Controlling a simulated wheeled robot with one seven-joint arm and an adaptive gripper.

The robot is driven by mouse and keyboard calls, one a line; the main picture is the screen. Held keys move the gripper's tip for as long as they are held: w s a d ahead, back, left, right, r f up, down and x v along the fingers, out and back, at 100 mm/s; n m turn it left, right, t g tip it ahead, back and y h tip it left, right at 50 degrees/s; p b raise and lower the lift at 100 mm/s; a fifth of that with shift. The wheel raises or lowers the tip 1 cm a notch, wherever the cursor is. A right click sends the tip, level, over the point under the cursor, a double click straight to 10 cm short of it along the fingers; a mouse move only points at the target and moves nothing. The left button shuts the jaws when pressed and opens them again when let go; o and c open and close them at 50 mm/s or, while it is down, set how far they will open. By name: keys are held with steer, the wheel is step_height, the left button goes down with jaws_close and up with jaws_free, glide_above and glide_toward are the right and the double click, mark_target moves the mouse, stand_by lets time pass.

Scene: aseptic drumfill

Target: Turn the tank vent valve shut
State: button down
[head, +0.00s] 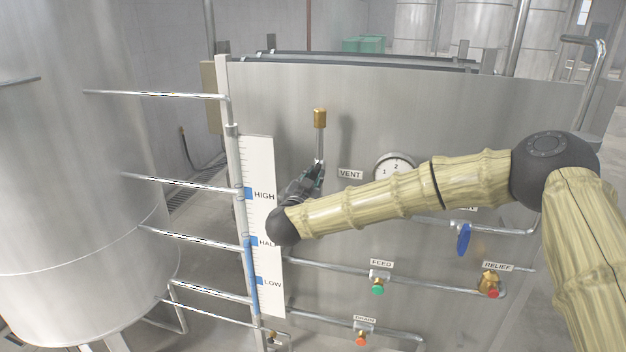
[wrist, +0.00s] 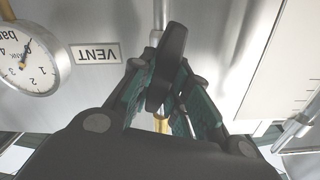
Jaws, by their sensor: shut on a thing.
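The vent valve's dark lever handle (wrist: 171,52) stands between my finger pads in the wrist view. My gripper (wrist: 166,88) is shut on it, with green-padded fingers on either side. In the head view my gripper (head: 311,180) is at the foot of the vent pipe (head: 320,145), just left of the VENT label (head: 350,174). The gripper hides the valve body and most of the handle there. A brass cap (head: 320,118) tops the pipe. The VENT label appears upside down in the wrist view (wrist: 96,53).
A pressure gauge (head: 395,167) is right of the label, partly behind my arm. The level scale (head: 262,190) stands close on the left. Below are a blue handle (head: 464,240), the green feed valve (head: 378,289), the relief valve (head: 489,284) and the drain valve (head: 361,340).

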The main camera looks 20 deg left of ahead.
steer(key=shift+f+m+b, duration=0.15)
steer(key=shift+m+b, duration=0.15)
steer(key=shift+b, duration=0.35)
steer(key=shift+d+f+m+b, duration=0.15)
steer(key=shift+m+b, duration=0.45)
steer(key=shift+b, duration=0.4)
steer(key=m+b, duration=0.1)
steer(key=b, duration=0.1)
steer(key=m+b, duration=0.2)
steer(key=b, duration=0.1)
steer(key=m+b, duration=0.1)
steer(key=b, duration=0.1)
steer(key=shift+d+f+m+b, duration=0.1)
steer(key=shift+f+m+b, duration=0.15)
steer(key=shift+m+b, duration=0.15)
steer(key=m+b, duration=0.5)
steer(key=b, duration=0.2)
steer(key=shift+d+f, duration=0.1)
steer(key=shift+f, duration=0.05)
steer(key=m+b, duration=0.3)
steer(key=shift+b, duration=0.3)
steer(key=c, duration=1.4)
jaws_free()
steer(key=shift+d+r, duration=0.1)
steer(key=shift+r, duration=0.15)
steer(key=shift+o, duration=0.2)
steer(key=s, duration=1.2)
